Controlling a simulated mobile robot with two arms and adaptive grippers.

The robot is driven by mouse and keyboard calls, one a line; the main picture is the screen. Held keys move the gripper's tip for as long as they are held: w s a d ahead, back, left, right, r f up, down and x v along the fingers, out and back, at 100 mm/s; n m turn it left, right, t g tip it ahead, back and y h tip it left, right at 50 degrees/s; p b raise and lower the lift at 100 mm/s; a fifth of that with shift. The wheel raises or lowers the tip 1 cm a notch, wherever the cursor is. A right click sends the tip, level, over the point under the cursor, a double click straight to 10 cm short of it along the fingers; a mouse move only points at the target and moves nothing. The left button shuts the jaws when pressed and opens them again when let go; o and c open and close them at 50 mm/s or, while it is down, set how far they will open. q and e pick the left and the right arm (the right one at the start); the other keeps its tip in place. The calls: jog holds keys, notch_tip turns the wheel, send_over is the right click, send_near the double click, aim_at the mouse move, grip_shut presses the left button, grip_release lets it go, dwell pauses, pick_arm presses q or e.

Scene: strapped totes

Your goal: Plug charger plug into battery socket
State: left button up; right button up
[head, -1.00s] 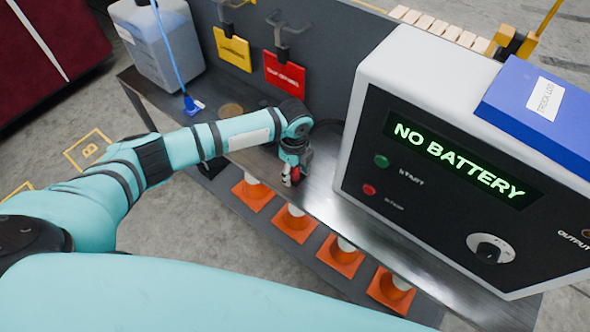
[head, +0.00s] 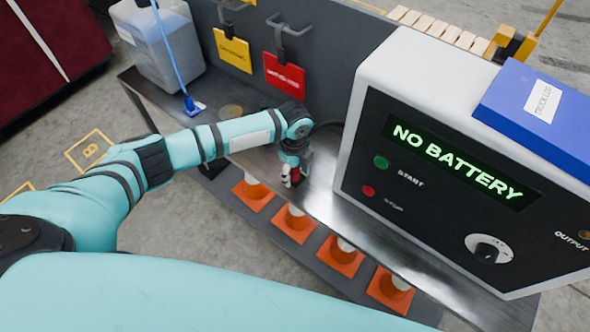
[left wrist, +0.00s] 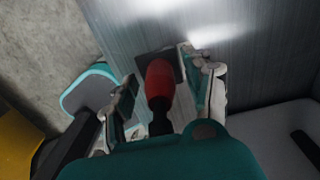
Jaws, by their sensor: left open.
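The charger plug (left wrist: 159,84), red with a black lower end, stands on the metal bench, on or in a small dark square piece. My left gripper (head: 290,181) points down at the bench, left of the charger. In the left wrist view my left gripper (left wrist: 162,90) is open, with one finger on each side of the plug. Small gaps show beside the plug, so it looks unheld. In the head view the gripper mostly hides the plug. I cannot make out a battery socket. My right gripper is not in view.
The charger (head: 440,160) reads "NO BATTERY" and stands right of my gripper. Orange cones (head: 295,222) stand below. Tags (head: 284,74) hang behind.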

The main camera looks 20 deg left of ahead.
pick_arm(q)
jog(key=shift+p, duration=0.3)
grip_shut()
dwell(0.5)
jog(key=shift+r, duration=0.2)
jog(key=shift+r+p, duration=1.05)
jog(key=shift+p, duration=0.1)
jog(key=shift+r+p, duration=1.8)
